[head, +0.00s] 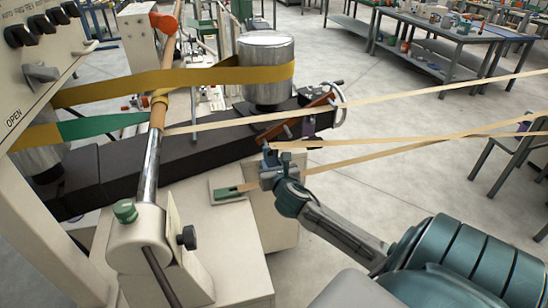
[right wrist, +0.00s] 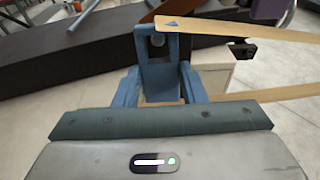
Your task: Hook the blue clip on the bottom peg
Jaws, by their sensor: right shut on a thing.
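My right gripper (head: 275,172) reaches in from the lower right, near the end of the tan tape, and is shut. In the right wrist view, the blue clip (right wrist: 157,70) stands upright between its two blue fingers. In the head view the clip is small and partly covered by the gripper. A short dark part (right wrist: 243,52) sticks out right of the clip; I cannot tell whether it is the bottom peg. My left gripper is not in view.
A dark beam (head: 190,160) with a metal drum (head: 265,65) lies behind the gripper. Tan tapes (head: 400,102) stretch across to the right. A pale cabinet with a green-marked plate (head: 228,190) stands left of the gripper. A control panel (head: 40,70) is far left.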

